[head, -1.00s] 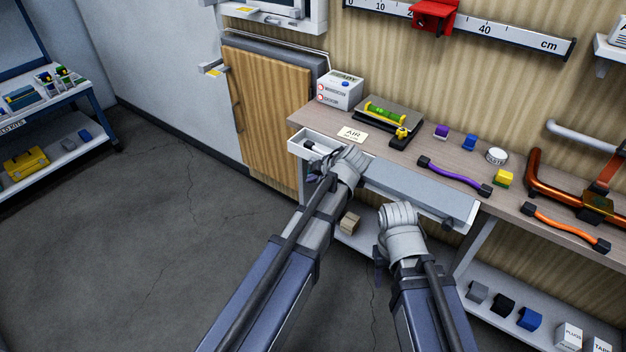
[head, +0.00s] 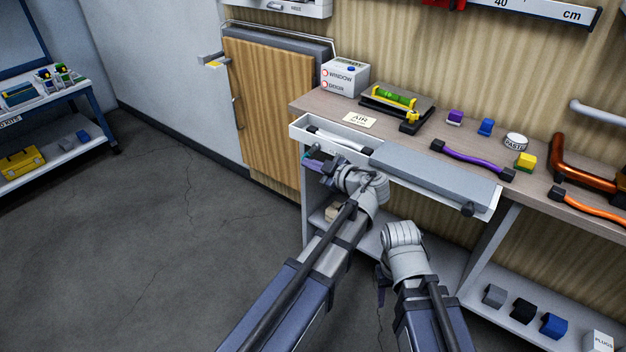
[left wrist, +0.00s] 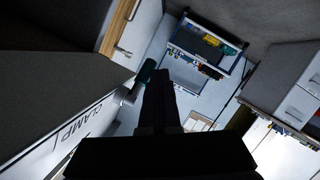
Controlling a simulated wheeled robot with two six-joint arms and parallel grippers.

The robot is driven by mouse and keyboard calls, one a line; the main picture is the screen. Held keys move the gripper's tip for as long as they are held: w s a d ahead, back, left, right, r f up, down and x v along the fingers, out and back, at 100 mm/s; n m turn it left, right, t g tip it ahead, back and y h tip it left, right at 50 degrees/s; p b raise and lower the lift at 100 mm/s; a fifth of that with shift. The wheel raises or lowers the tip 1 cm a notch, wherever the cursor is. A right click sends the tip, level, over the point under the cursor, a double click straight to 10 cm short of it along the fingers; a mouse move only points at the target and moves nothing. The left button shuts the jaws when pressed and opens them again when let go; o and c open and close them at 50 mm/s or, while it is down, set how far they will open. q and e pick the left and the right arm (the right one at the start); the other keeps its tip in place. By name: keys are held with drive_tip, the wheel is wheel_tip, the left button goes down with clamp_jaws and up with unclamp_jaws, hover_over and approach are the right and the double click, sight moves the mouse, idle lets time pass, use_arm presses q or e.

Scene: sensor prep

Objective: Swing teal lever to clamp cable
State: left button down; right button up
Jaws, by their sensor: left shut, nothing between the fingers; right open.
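The teal lever (head: 318,154) shows as a small patch at the front left of the pale trough on the bench, partly hidden by my left gripper. In the left wrist view the teal lever (left wrist: 146,71) sticks out beside a panel marked CLAMP (left wrist: 84,121). My left gripper (head: 312,168) is shut and empty, close beside the lever; I cannot tell whether they touch. Its dark fingers (left wrist: 158,90) fill the middle of the wrist view. A pale rod with dark ends (head: 338,140), possibly the cable, lies in the trough. My right gripper (head: 382,278) is open, low before the bench.
A grey cover (head: 430,172) lies over the trough's right part. A purple cable (head: 472,160) and an orange cable (head: 590,204) lie on the bench. Several blocks, including a black one (head: 524,310), sit on the lower shelf. The floor at left is clear.

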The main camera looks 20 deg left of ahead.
use_arm(q)
drive_tip(key=t+y+b, duration=0.1)
drive_tip(key=y+b, duration=0.1)
drive_tip(key=b, duration=0.2)
drive_tip(key=a+m+t+y+b, duration=0.1)
drive_tip(key=y+b, duration=0.1)
drive_tip(key=b, duration=0.2)
drive_tip(key=w+a+t+y+b, duration=0.1)
drive_tip(key=y+b, duration=0.1)
drive_tip(key=b, duration=0.2)
drive_tip(key=shift+a+r+m+t+y, duration=0.15)
drive_tip(key=shift+r+m+t+y, duration=0.15)
drive_tip(key=shift+t, duration=0.1)
use_arm(e)
wheel_tip(320, 180, down, 14)
drive_tip(key=shift+r, duration=0.15)
use_arm(q)
drive_tip(key=shift+s+f, duration=0.1)
drive_tip(key=shift+s, duration=0.05)
